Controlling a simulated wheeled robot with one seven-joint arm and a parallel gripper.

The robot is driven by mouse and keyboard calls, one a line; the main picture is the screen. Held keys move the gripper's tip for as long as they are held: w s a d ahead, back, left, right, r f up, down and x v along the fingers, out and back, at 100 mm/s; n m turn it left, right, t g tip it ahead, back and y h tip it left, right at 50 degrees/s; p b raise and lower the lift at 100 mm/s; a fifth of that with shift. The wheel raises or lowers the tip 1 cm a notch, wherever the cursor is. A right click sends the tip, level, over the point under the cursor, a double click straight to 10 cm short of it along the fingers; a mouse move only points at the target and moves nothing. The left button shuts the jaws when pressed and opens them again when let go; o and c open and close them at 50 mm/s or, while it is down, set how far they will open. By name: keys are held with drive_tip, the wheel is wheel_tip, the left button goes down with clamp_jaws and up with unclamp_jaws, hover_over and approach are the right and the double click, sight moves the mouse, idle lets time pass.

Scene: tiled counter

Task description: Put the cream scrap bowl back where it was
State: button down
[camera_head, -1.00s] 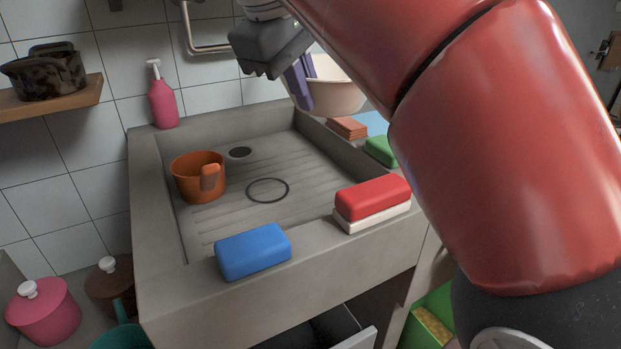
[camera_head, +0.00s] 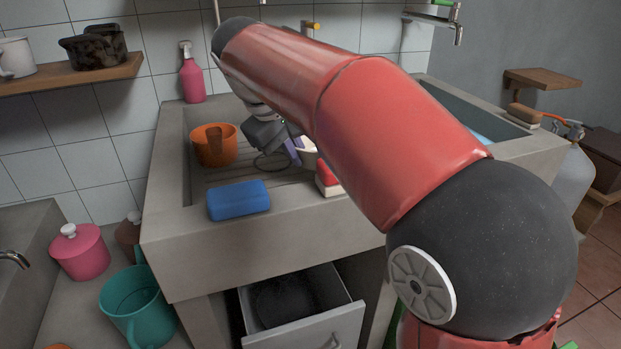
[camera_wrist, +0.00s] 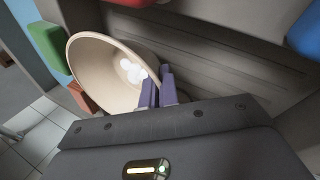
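The cream scrap bowl (camera_wrist: 112,62) is held by its rim in my gripper (camera_wrist: 160,82), between the two purple fingers. It is tilted in the wrist view, with a few small white pieces (camera_wrist: 132,72) inside. In the head view only part of the bowl (camera_head: 309,156) shows beside my gripper (camera_head: 294,151), above the grooved sink floor. My arm hides the rest. A dark ring (camera_head: 268,162) on the sink floor shows partly behind my gripper.
An orange pot (camera_head: 214,150) stands in the sink to the left. A blue sponge (camera_head: 238,200) and a red-and-white block (camera_head: 328,180) lie on the front ledge. A green block (camera_wrist: 48,46) is beside the bowl in the wrist view. An open drawer (camera_head: 305,318) juts out below.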

drive_tip(key=shift+w+a+f, duration=0.1)
drive_tip(key=shift+f, duration=0.25)
drive_tip(key=shift+f+b, duration=1.4)
drive_tip(key=shift+f, duration=0.6)
drive_tip(key=c, duration=1.7)
unclamp_jaws()
drive_tip(key=p+v, duration=0.2)
drive_tip(key=v, duration=1)
drive_tip(key=shift+r+p, duration=0.25)
drive_tip(key=shift+p, duration=0.15)
